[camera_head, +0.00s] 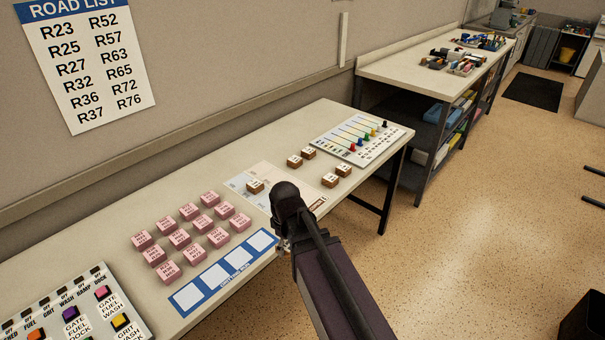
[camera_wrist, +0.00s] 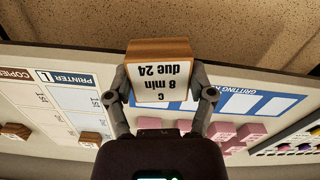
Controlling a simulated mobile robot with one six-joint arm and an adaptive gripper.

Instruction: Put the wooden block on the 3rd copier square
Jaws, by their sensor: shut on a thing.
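In the wrist view my gripper (camera_wrist: 161,88) is shut on a wooden block (camera_wrist: 159,48). The block's white face reads "C", "8 min", "due 24", upside down. The copier sheet (camera_wrist: 20,95) is at the left edge there, partly cut off, beside the printer sheet (camera_wrist: 72,99). The 3rd copier square cannot be made out. In the head view my gripper (camera_head: 283,242) is at the table's front edge, largely hidden by my arm, and the held block cannot be made out. The sheets (camera_head: 285,178) lie behind it, partly covered.
Other wooden blocks stand on the table, one on a sheet (camera_head: 255,186) and others (camera_head: 330,180) farther right. Several pink blocks (camera_head: 180,239) stand left, behind a blue strip with white squares (camera_head: 225,270). A slider board (camera_head: 360,138) lies at the far right end.

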